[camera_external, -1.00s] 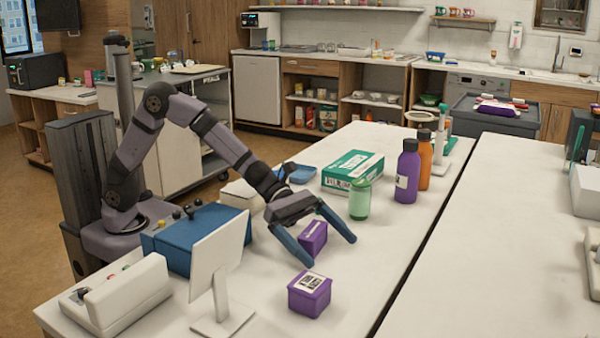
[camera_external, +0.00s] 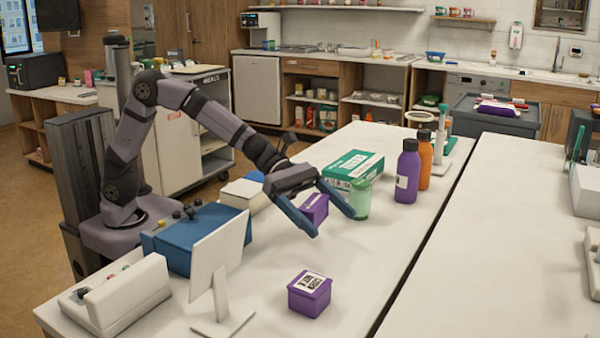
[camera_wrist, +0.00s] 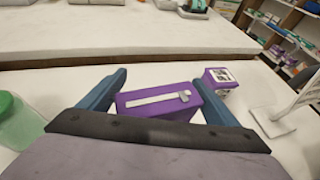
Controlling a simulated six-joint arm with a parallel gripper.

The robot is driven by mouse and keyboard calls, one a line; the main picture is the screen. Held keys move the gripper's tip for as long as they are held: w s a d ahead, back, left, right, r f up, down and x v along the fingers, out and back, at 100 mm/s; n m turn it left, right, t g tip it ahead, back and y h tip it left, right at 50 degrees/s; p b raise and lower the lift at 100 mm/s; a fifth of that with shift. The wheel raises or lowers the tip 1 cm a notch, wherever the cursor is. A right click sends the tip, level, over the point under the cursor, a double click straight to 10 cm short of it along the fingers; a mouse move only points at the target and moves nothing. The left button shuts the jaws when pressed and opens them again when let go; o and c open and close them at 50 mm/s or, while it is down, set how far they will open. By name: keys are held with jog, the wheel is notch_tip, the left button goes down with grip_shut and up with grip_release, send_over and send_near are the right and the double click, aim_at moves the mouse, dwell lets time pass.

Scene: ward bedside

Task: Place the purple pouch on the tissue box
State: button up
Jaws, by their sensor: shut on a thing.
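The purple pouch (camera_external: 315,207) has a white strip with a grey tab across its face, clear in the wrist view (camera_wrist: 158,104). My gripper (camera_external: 333,225) is shut on it, with a blue finger on each side, and appears to hold it above the table. The fingers also show in the wrist view (camera_wrist: 163,78). I cannot tell for sure which thing is the tissue box. A green-and-white carton (camera_external: 354,168) lies behind my gripper. A purple box with a white printed label (camera_external: 309,308) stands in front of it and shows in the wrist view (camera_wrist: 221,84).
A pale green bottle (camera_external: 357,203) stands close behind my right finger in the external view. Purple (camera_external: 406,176) and orange (camera_external: 425,165) bottles stand farther right. A blue box (camera_external: 190,243) and a white panel on a stand (camera_external: 219,258) are left. The table's front right is clear.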

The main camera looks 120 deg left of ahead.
jog(key=shift+r+p, duration=0.3)
jog(key=shift+r, duration=1.25)
